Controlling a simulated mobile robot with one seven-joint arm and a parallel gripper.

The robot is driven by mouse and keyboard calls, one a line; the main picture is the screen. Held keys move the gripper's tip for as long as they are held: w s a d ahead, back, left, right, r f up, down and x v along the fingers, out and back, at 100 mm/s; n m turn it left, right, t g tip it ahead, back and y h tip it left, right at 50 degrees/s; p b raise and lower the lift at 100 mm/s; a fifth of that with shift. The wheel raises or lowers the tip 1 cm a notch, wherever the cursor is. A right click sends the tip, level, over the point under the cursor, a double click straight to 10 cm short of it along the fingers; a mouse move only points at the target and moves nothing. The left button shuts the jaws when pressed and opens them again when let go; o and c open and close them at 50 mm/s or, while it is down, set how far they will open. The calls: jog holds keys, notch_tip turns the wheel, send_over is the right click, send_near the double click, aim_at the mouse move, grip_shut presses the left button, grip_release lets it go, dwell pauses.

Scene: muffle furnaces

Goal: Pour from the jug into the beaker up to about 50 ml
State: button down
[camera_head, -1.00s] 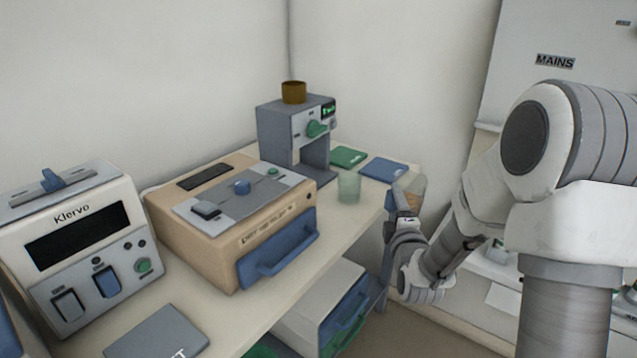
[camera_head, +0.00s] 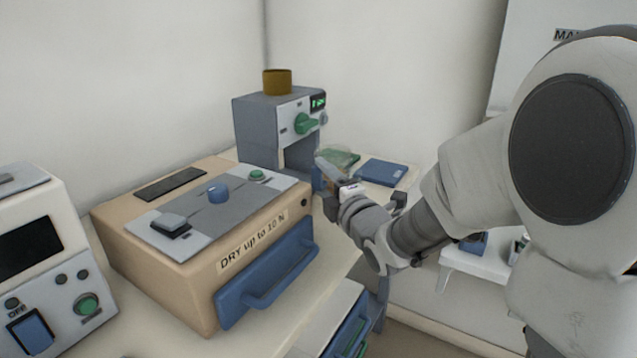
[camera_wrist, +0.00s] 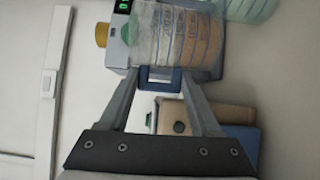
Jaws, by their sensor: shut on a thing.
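The jug (camera_head: 328,172) is clear and marked with graduation lines. It shows large at the top of the wrist view (camera_wrist: 178,35), with brownish contents toward its right side there. My gripper (camera_wrist: 162,80) is shut on the jug's blue handle (camera_wrist: 158,73). In the head view my gripper (camera_head: 347,188) holds the jug in front of the right end of the bench. The pale green beaker (camera_wrist: 248,8) is partly in view at the top edge of the wrist view, close beside the jug. In the head view the jug and my gripper largely hide the beaker.
A grey machine (camera_head: 262,130) with a green knob and a brown cup (camera_head: 277,82) on top stands behind the jug. A beige box furnace (camera_head: 180,260) with a blue handle is at left.

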jog(key=shift+a+f, duration=0.1)
jog(key=shift+a, duration=0.05)
jog(key=shift+w+f+m+g+b, duration=0.15)
jog(key=shift+f+m+g+b, duration=0.15)
jog(key=shift+f+m+b, duration=0.6)
jog(key=shift+f+n, duration=0.25)
jog(key=shift+n, duration=0.05)
jog(key=shift+r+p, duration=0.1)
jog(key=shift+p, duration=0.25)
jog(key=shift+r+p, duration=0.3)
jog(key=shift+p, duration=0.35)
jog(key=shift+r+h, duration=0.1)
jog(key=shift+h, duration=0.2)
jog(key=shift+w+d+r+m+g+p, duration=0.25)
jog(key=shift+m+g+p, duration=0.35)
jog(key=shift+p, duration=0.8)
jog(key=shift+w+d+r+m+g+p, duration=0.1)
jog(key=shift+r+m+g+p, duration=0.65)
jog(key=shift+p, duration=2)
